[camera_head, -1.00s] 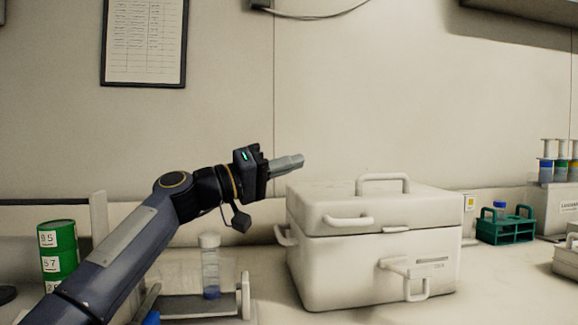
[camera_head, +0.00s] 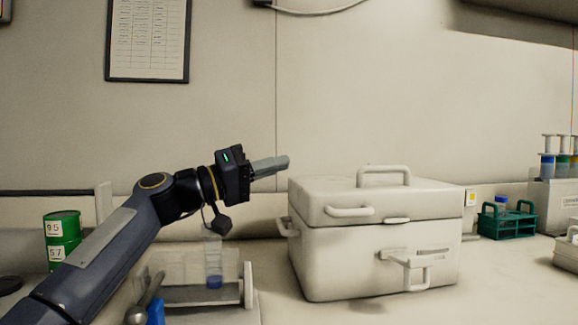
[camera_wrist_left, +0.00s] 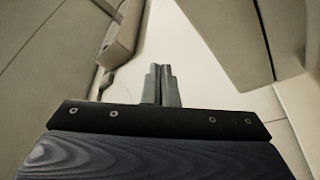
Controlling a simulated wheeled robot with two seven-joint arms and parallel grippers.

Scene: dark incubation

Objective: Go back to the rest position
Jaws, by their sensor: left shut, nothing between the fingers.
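My left gripper (camera_head: 270,166) is held in the air above the bench, to the left of a white lidded box and about level with the top of its lid. Its fingers are together, with nothing between them, and point to the right. In the left wrist view the closed fingertips of the left gripper (camera_wrist_left: 161,84) show in the middle. The gripper touches nothing that I can see. My right gripper is not in view.
The closed white box (camera_head: 375,240) with a top handle stands on the bench. A clear tube (camera_head: 213,265) stands in a rack below my left wrist. A green can (camera_head: 62,240) is at the left. A green rack (camera_head: 508,222) stands at the right, near tubes with coloured bands (camera_head: 547,165).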

